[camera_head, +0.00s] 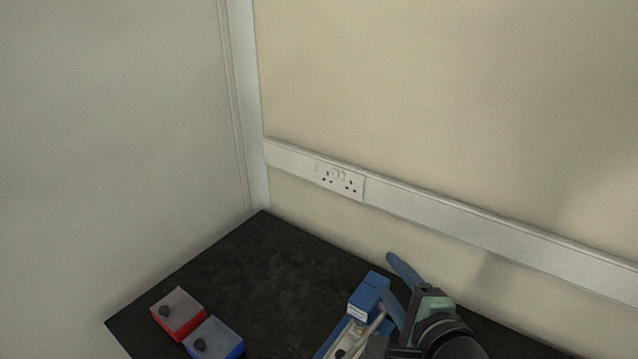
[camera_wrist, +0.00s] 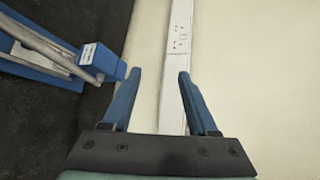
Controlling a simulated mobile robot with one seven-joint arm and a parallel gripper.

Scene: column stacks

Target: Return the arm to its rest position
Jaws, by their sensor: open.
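My gripper (camera_wrist: 160,75) is open, with its two blue fingers apart and nothing between them in the wrist view. In the head view my gripper (camera_head: 392,277) is at the lower right, above the back part of the dark bench, near the wall. A blue device (camera_head: 369,296) with a metal rail lies on the bench just left of my gripper. It also shows at the left of the wrist view (camera_wrist: 100,62), beside the left finger. Whether that finger touches it, I cannot tell. The lower end of the device is cut off in the head view.
A red box (camera_head: 178,325) and a blue box (camera_head: 213,343), each with a grey top and a black knob, stand at the front left of the bench (camera_head: 262,265). Walls close the back and left. A white trunking with a socket (camera_head: 340,181) runs along the back wall.

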